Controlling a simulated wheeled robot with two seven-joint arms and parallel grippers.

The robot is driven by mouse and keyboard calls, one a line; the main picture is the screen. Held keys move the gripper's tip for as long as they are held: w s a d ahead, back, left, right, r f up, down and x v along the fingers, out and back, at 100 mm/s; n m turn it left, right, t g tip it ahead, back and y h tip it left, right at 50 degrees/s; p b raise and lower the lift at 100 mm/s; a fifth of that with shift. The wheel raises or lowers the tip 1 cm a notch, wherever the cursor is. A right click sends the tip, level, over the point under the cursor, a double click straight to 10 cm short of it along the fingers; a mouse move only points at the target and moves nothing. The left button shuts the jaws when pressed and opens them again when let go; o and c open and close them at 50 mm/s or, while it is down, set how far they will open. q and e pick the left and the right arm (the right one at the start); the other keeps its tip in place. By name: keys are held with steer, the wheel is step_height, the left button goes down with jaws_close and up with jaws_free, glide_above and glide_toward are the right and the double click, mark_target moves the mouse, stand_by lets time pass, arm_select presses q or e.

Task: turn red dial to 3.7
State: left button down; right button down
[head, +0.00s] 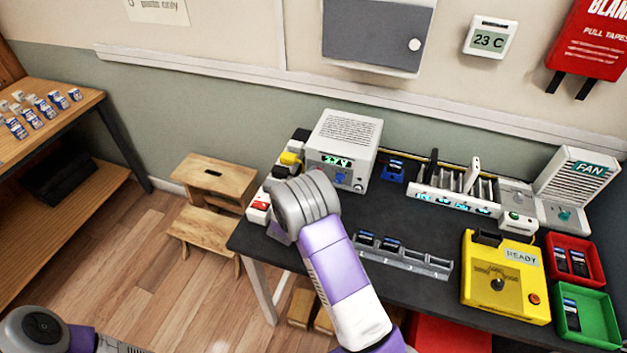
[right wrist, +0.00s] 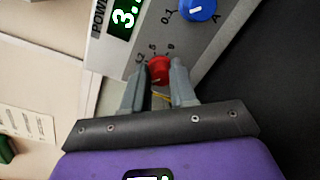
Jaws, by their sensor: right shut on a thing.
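The white power supply (head: 345,138) stands at the back left of the dark bench, with a green lit display (head: 335,161). In the right wrist view its display (right wrist: 126,12) starts with "3."; the following digit is cut off by the frame. The red dial (right wrist: 157,66) sits on the front panel below a printed scale. My right gripper (right wrist: 160,78) has its two grey fingers shut on the red dial, one on each side. A blue dial (right wrist: 198,9) is beside it, untouched. In the head view my right arm hides the red dial. My left gripper is out of view.
A grey slotted holder (head: 405,256) lies right of my right arm. Behind it are a white rack (head: 455,200) and a fan (head: 577,180). A yellow tester (head: 480,292), a red tray (head: 572,240) and a green tray (head: 600,300) fill the right side.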

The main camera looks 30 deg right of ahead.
steer(key=shift+f, duration=0.15)
steer(key=c, duration=0.9)
jaws_free()
steer(key=shift+a, duration=0.1)
steer(key=p+v, duration=0.1)
steer(key=v, duration=0.6)
steer(key=shift+s+a, duration=0.2)
